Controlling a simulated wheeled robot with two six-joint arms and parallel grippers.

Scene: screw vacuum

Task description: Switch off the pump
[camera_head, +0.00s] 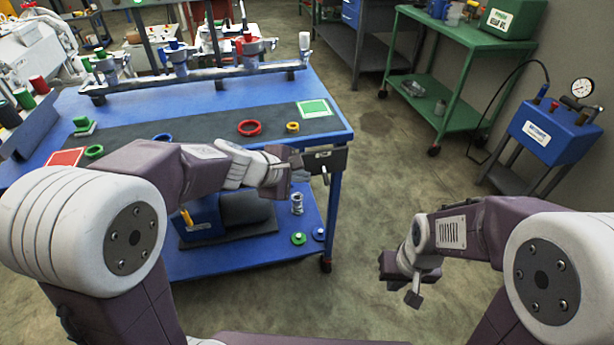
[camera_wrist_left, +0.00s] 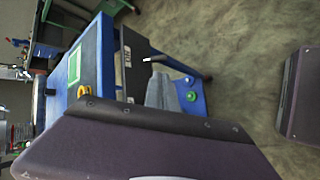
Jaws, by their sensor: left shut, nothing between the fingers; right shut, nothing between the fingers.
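A blue unit with a dark rounded body (camera_head: 245,208), which looks like the pump, sits on the lower shelf of the blue workbench; my left arm partly hides it. A dark box with a small light-coloured lever (camera_head: 325,175) is fixed to the bench's right end, below the top. The box and its lever also show in the left wrist view (camera_wrist_left: 154,59). My left gripper (camera_head: 298,165) is shut and empty, just left of this box in the head view; contact cannot be told. My right gripper (camera_head: 402,287) is shut and empty over the floor, right of the bench.
The bench top (camera_head: 335,118) holds red, green, blue and yellow rings and coloured squares. A metal cylinder (camera_head: 296,203) stands on the lower shelf. A blue gauge stand (camera_head: 548,133) and green cart (camera_head: 470,45) are at right. The floor between is clear.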

